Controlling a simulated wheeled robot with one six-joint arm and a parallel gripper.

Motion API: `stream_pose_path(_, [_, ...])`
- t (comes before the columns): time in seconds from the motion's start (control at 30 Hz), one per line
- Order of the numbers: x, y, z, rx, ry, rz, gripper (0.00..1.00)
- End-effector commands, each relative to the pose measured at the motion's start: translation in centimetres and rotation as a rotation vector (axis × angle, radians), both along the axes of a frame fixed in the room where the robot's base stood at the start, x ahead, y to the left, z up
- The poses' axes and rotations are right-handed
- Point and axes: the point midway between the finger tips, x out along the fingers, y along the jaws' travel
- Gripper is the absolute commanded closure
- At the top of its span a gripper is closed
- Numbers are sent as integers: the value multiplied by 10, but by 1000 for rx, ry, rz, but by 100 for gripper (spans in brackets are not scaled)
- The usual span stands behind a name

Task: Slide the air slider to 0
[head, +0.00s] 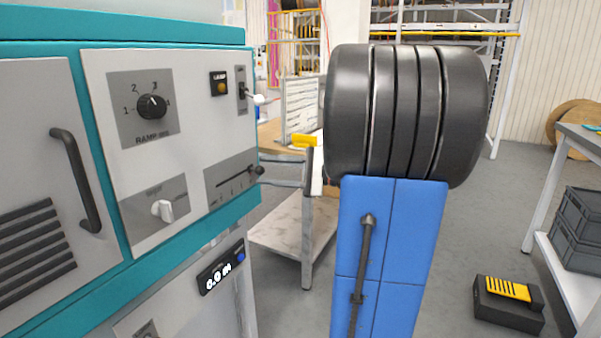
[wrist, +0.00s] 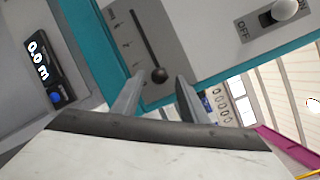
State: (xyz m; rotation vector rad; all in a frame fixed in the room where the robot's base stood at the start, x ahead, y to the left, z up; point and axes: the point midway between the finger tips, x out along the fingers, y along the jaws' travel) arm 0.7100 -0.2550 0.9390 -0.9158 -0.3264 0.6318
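The air slider (head: 231,178) is a dark slot with a scale on a grey plate at the lower right of the control panel. Its round black knob (head: 258,170) sits at the slot's right end. In the wrist view the knob (wrist: 158,75) is at the near end of the slot (wrist: 144,45). The scale figures are too small to read. My gripper (head: 270,172) is at the panel's right edge, its fingers pointing at the knob. In the wrist view my gripper (wrist: 160,82) is open, with the knob between its fingertips and gaps visible on both sides.
The panel (head: 190,110) also bears a RAMP knob (head: 151,106), a white rotary knob (head: 163,210), a LAMP button (head: 221,85) and a toggle switch (head: 257,99) above the slider. A display (head: 220,270) below reads 0.0 m. A grey trolley (head: 285,232) stands behind.

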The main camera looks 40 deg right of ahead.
Motion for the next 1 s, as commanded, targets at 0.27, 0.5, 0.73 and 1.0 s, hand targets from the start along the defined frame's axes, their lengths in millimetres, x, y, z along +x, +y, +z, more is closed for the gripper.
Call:
stream_pose_path(0.27, [-27,-23,0,0,-1,-4,60])
stream_pose_path(0.5, [-54,-46,0,0,0,-4,60])
stream_pose_path(0.73, [-80,-67,0,1,0,-4,60])
stream_pose_path(1.0, [-111,-92,-1,1,1,-4,60])
